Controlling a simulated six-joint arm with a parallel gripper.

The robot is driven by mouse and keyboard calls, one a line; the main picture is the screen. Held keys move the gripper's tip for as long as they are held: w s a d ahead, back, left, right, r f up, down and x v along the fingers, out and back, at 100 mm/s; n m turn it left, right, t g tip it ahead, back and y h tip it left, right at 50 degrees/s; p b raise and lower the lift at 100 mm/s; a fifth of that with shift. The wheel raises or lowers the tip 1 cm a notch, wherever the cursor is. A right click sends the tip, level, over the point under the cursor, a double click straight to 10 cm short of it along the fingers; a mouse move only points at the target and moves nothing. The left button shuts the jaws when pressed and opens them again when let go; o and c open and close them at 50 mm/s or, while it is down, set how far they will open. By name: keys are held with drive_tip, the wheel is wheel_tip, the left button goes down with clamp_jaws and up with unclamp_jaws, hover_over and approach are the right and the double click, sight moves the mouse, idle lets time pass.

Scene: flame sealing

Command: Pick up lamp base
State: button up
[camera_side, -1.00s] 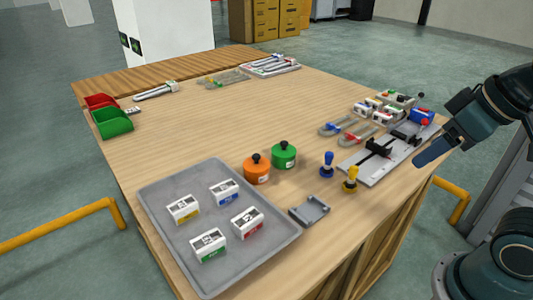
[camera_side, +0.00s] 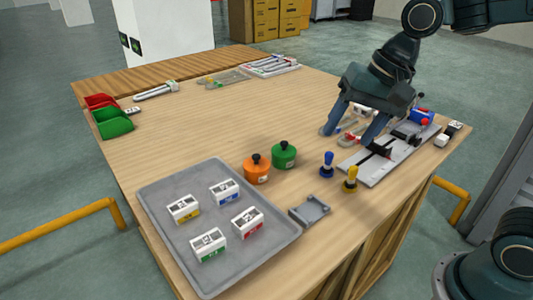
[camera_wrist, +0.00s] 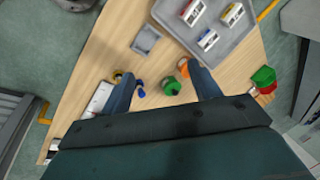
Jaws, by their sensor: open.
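I cannot tell for certain which thing is the lamp base. A green round pot (camera_side: 284,156) and an orange round pot (camera_side: 257,171), each with a black knob, stand close together mid-table. The green pot (camera_wrist: 183,68) and orange pot (camera_wrist: 170,87) also show in the wrist view. My gripper (camera_side: 350,138) points down over the right part of the table, right of both pots in the side view. Its fingers are apart and empty; in the wrist view the gripper (camera_wrist: 165,70) also shows open. It hides part of the things behind it.
A grey tray (camera_side: 160,245) with several small boxes lies at the front left. A blue stamp (camera_side: 328,165), a yellow stamp (camera_side: 351,180) and a grey holder (camera_side: 309,211) stand in front. A metal rail plate (camera_side: 372,176) lies at right. Green and red bins (camera_side: 113,123) stand at left.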

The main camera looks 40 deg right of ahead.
drive_tip(key=w+a+f+m+g+y, duration=0.1)
drive_tip(key=w+a+f+m+g, duration=0.1)
drive_tip(key=w+a+f+m, duration=0.35)
drive_tip(key=m+g+y, duration=0.1)
drive_tip(key=m+g, duration=0.1)
drive_tip(key=m, duration=0.3)
approach(248, 217)
drive_tip(key=d+v, duration=0.1)
drive_tip(key=v, duration=0.2)
drive_tip(key=shift+s+a+n, duration=0.1)
drive_tip(key=shift+a+n, duration=0.05)
drive_tip(key=shift+n, duration=0.1)
drive_tip(key=shift+f, duration=0.1)
drive_tip(key=shift+x, duration=4.2)
drive_tip(key=shift+a, duration=0.1)
drive_tip(key=shift+a+x, duration=0.15)
drive_tip(key=shift+x, duration=1.15)
drive_tip(key=shift+a+x, duration=0.1)
drive_tip(key=shift+x, duration=1.15)
drive_tip(key=c, duration=1.1)
